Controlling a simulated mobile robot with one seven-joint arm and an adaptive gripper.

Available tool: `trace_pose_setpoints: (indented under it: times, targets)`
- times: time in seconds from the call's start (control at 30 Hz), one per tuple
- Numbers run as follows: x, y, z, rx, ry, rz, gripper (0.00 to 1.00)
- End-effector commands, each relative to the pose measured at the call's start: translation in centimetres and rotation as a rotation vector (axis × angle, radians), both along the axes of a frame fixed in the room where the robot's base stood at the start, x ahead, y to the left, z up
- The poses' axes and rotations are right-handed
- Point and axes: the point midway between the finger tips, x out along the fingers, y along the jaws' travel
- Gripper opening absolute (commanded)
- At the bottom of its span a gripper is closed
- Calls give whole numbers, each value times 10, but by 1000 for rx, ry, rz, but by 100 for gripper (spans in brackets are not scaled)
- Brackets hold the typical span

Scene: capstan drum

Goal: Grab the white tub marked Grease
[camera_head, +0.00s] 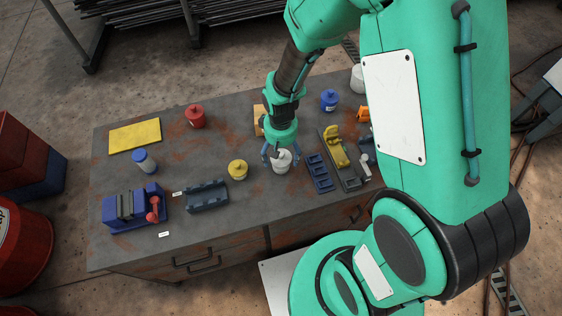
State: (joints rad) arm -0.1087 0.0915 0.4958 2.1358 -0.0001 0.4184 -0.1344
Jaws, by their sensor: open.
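A white tub (281,166) stands on the grey workbench (110,235), near the front edge and right of the middle. No label is readable on it at this size. My gripper (277,157) is open and points down over the tub, with its blue-grey fingers close around the tub's upper part. I cannot tell whether the fingers touch it. The gripper and wrist hide the tub's back. Another white container (358,78) stands at the bench's far right, partly hidden by my arm.
A yellow pot (238,170) stands close left of the tub. A blue rack (319,172) and a yellow tool (336,147) in a tray lie close right. A red pot (195,117) and blue pot (329,100) stand farther back.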

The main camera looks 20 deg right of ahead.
Motion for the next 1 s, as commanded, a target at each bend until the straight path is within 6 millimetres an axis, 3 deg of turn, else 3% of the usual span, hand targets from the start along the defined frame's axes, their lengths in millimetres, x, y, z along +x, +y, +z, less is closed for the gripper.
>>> trace_pose_setpoints:
  times: [0.5,1.0]
  targets:
    - [0,0,-48,0,1,0,79]
    - [1,0,-51,0,-1,0,79]
